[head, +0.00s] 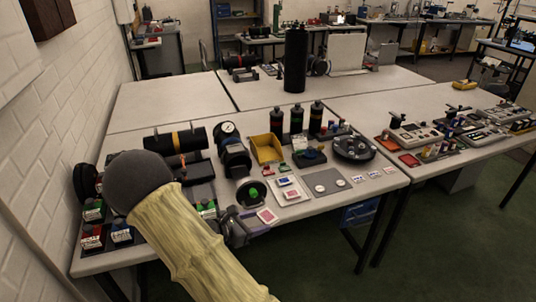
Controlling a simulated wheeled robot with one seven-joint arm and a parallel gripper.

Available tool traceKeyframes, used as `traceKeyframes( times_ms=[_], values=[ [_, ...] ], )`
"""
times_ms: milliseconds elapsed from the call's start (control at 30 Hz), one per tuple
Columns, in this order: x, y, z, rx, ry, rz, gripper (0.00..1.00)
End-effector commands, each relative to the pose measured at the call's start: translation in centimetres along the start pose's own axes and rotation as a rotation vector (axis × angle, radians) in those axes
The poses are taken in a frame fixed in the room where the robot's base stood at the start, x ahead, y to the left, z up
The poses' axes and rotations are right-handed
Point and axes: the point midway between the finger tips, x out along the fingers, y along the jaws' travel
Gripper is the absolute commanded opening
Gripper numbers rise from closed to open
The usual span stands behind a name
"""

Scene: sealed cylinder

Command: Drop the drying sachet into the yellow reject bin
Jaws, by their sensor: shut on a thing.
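My gripper (250,223) is dark grey and shows past my arm, near the front edge of the table. It is shut on a small flat red-and-white packet (267,215), which looks like the drying sachet. My arm hides part of the gripper, and the fingertips are too small to see clearly. The yellow reject bin (267,150) stands open-topped farther back on the table, beyond the packet and apart from it. Its inside is only partly visible.
A white tray (302,197) with small blue and red packets lies between gripper and bin. A round black piece with a green centre (252,194) is left of it. A gauge cylinder (234,157) and upright dark bottles (296,122) flank the bin. A grey mat (327,174) lies right.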

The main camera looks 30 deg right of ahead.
Motion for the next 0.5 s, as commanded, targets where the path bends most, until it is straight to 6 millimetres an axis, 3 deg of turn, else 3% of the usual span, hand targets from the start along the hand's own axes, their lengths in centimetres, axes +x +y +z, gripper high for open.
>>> traceKeyframes(
  times_ms=[367,500],
  values=[
    [-3.6,2.0,-6.6,-0.097,-0.008,0.227,0.32],
    [-5.4,2.4,-10.3,-0.144,-0.005,0.34,0.32]
  ],
)
